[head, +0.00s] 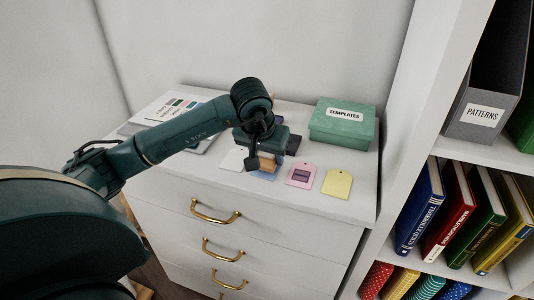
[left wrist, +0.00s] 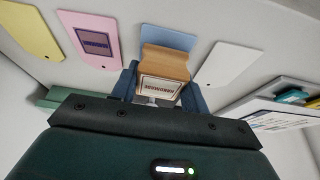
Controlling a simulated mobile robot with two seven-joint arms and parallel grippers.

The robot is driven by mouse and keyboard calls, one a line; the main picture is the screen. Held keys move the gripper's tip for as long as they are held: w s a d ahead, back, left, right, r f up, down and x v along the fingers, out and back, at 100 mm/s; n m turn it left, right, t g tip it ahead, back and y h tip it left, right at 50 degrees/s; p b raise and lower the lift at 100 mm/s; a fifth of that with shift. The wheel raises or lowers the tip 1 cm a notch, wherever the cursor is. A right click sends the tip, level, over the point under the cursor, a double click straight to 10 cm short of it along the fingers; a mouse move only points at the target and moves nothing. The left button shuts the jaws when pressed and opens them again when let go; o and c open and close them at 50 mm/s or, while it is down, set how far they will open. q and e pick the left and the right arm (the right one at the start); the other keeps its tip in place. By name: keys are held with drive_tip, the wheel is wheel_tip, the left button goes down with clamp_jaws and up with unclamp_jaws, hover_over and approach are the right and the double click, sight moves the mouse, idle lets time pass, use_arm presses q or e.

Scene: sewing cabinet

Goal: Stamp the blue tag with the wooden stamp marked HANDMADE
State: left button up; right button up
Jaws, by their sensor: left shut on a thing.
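My left gripper (head: 262,158) is shut on the wooden stamp (left wrist: 165,62), whose label reads HANDMADE in the left wrist view. There the stamp sits between the two fingers and covers part of the blue tag (left wrist: 169,37). In the head view the blue tag (head: 266,175) shows only in part below the gripper, among the row of tags on the cabinet top. I cannot tell whether the stamp touches it. No mark shows on the visible part of the blue tag. My right gripper is not in view.
A white tag (head: 233,158) lies left of the blue tag. A pink tag (head: 301,174) with a dark printed rectangle and a yellow tag (head: 337,184) lie to the right. A green TEMPLATES box (head: 343,123) stands behind. A shelf with books (head: 472,215) rises at right.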

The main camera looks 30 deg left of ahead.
use_arm(q)
drive_tip(key=shift+f+b, duration=0.35)
drive_tip(key=shift+f, duration=0.05)
idle(0.4)
idle(0.4)
drive_tip(key=shift+r+p, duration=2.25)
drive_tip(key=shift+r, duration=1.3)
drive_tip(key=shift+w, duration=0.1)
